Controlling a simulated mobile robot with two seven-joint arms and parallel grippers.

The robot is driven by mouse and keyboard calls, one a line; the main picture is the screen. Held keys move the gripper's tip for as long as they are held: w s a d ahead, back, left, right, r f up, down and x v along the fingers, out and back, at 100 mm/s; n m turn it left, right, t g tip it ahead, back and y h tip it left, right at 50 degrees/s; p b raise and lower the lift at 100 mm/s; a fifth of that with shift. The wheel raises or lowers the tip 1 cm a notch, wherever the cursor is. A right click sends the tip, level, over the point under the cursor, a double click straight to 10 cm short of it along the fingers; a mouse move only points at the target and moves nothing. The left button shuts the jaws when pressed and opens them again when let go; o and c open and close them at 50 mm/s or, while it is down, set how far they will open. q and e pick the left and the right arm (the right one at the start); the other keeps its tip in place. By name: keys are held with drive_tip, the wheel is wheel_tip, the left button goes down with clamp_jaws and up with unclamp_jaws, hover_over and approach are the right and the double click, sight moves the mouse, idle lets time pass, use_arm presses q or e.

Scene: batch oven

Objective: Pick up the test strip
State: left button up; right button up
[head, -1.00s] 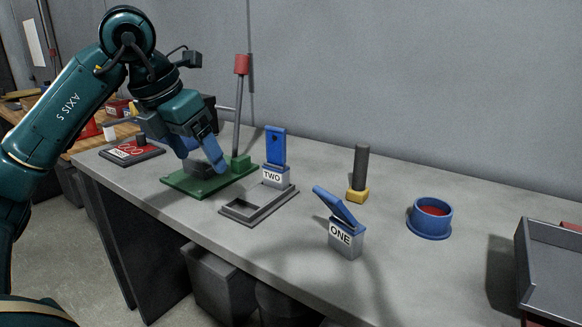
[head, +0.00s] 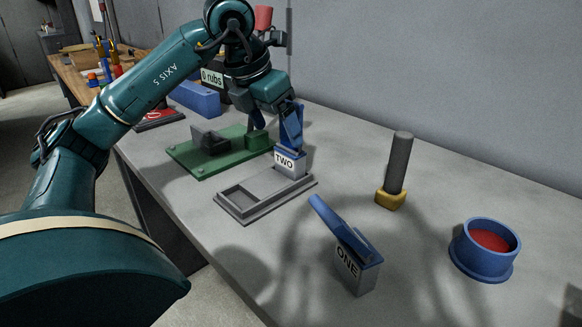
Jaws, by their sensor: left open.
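I cannot make out a test strip in this view. My left gripper (head: 276,122) is open and points down, just behind and above the small box labelled TWO (head: 289,160). Its fingers overlap the box's raised blue lid in the picture, so I cannot tell whether they touch. Box TWO stands at the back end of a grey two-slot holder (head: 232,208), whose front slot is empty. A box labelled ONE (head: 352,268) stands on the bench with its blue lid tilted open. My right gripper is not in view.
A green base (head: 190,160) with a dark block lies left of the holder. A grey post in a yellow foot (head: 391,200) and a blue round pot (head: 482,262) with red inside stand to the right. A "0 rubs" display (head: 212,78) is behind my arm.

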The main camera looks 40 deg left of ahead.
sight(289, 150)
use_arm(q)
drive_tip(key=shift+w+f, duration=0.25)
drive_tip(key=shift+f, duration=0.35)
drive_tip(key=x, duration=0.3)
drive_tip(key=b+x, duration=0.1)
drive_tip(key=x, duration=0.1)
drive_tip(key=shift+w+d+r, duration=0.1)
drive_tip(key=shift+d, duration=0.2)
drive_tip(key=shift+c, duration=0.2)
